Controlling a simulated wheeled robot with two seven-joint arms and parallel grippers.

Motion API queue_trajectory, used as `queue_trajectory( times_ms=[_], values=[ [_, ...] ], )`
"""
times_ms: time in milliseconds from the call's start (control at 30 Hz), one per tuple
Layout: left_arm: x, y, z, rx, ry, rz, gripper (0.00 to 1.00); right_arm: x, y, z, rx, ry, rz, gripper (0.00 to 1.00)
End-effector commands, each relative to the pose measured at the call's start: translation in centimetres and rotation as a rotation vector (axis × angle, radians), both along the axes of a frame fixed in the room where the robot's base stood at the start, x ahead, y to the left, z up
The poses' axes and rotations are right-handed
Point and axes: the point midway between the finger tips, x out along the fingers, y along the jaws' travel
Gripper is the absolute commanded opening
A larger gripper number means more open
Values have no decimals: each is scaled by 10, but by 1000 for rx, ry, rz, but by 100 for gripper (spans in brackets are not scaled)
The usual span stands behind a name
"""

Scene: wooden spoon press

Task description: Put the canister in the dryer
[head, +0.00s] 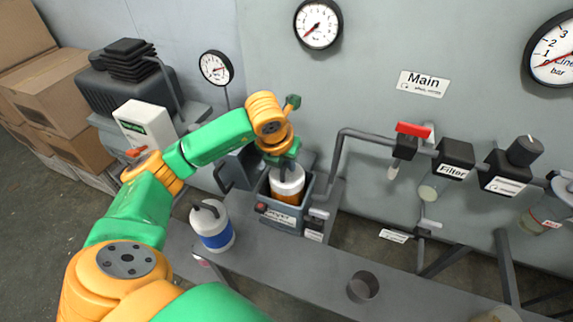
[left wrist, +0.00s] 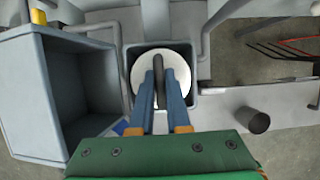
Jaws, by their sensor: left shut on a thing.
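The canister (head: 287,190), white on top with an orange band, is upright in the mouth of the grey dryer (head: 276,219). Its lower part is hidden behind the dryer's front wall. My left gripper (head: 283,164) is above it, shut on its handle. In the left wrist view, the gripper's blue fingers (left wrist: 160,88) straddle the dark handle over the canister's white lid (left wrist: 181,67), and the square dryer rim (left wrist: 192,101) surrounds it. A second white canister with a blue band (head: 214,240) stands on the bench, left of the dryer. My right gripper is not in view.
An open grey box-like cover (left wrist: 22,90) stands left of the dryer mouth. The bench (head: 290,262) is clear in front of the dryer, with a dark cup (head: 362,287) further right. Pipes and a filter (head: 453,160) run along the wall.

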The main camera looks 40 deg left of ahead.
Motion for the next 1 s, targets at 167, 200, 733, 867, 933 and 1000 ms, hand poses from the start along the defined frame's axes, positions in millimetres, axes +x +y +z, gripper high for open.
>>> queue_trajectory(
  times_ms=[167,200,733,867,933,1000],
  values=[
    [0,0,-12,0,-2,0,0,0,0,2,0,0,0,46],
    [0,0,-12,1,-3,0,0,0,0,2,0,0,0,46],
    [0,0,-14,1,-1,-1,44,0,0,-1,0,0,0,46],
    [0,0,-11,1,-1,-1,44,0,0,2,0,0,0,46],
    [-1,-1,-6,0,-4,-2,44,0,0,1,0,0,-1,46],
    [-5,-1,5,0,-5,-3,44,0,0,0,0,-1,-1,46]
  ],
)
